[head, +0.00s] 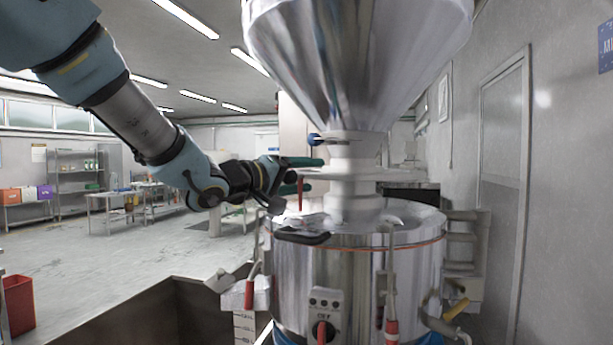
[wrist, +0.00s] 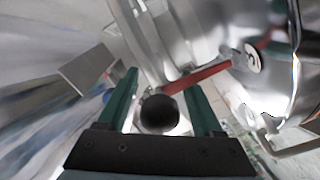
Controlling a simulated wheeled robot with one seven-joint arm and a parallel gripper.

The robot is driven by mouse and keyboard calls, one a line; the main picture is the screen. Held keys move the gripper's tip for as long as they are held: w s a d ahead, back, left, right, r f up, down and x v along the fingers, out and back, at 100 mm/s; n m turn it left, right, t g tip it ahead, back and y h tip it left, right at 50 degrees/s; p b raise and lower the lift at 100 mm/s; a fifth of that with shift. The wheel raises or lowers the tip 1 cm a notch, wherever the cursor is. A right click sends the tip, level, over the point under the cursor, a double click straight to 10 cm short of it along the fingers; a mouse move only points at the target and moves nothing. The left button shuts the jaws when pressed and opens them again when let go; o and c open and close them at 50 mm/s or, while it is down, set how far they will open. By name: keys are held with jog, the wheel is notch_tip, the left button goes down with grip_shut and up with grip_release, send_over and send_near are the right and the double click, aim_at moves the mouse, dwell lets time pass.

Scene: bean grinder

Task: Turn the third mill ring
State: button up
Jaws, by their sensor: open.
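The mill has a large steel hopper (head: 355,50) above a white neck of stacked rings (head: 353,177), on a round steel drum (head: 350,275). Which ring is the third, I cannot tell. My gripper (head: 314,174) is at the left of the neck, its green fingers apart and pointing at it. In the wrist view my gripper (wrist: 160,86) is open, with a black round knob (wrist: 159,114) showing between the fingers. A red lever (wrist: 197,78) runs from beside the knob to the upper right. A red piece (head: 300,191) also shows by the fingers in the head view. Contact cannot be told.
A black handle (head: 302,236) lies on the drum's top edge below my gripper. A control box (head: 324,302) is on the drum's front. A wall stands close on the right; open floor (head: 100,262) lies left.

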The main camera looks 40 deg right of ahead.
jog(key=shift+c, duration=0.2)
grip_shut()
dwell(1.1)
